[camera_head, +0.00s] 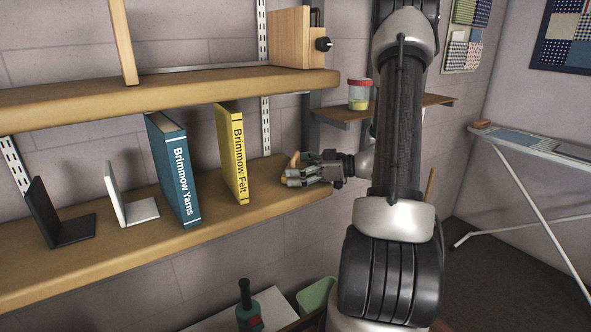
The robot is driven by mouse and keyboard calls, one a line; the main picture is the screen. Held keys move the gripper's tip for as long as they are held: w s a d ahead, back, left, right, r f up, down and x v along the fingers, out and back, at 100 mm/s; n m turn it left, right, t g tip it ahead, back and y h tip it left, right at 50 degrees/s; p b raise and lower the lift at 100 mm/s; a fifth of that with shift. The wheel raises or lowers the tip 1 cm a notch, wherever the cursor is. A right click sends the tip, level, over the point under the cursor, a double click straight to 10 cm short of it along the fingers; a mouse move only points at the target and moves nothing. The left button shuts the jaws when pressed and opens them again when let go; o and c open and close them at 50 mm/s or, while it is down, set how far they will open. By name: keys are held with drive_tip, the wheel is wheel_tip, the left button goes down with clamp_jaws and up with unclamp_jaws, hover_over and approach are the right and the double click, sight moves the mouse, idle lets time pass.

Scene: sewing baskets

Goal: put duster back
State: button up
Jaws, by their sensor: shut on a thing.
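My gripper (294,178) is at the right end of the lower wooden shelf (110,262), to the right of the yellow book. It is shut on a small tan piece, which I take to be the duster (294,159). Only a bit of it shows above the fingers; the rest is hidden by the gripper. I cannot tell whether it touches the shelf.
A yellow "Brimmow Felt" book (233,155), a blue "Brimmow Yarns" book (174,170), a white bookend (128,205) and a black bookend (57,220) stand on the lower shelf. A jar (359,95) stands on a small shelf behind.

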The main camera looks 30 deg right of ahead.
drive_tip(key=shift+f, duration=0.1)
drive_tip(key=o, duration=0.9)
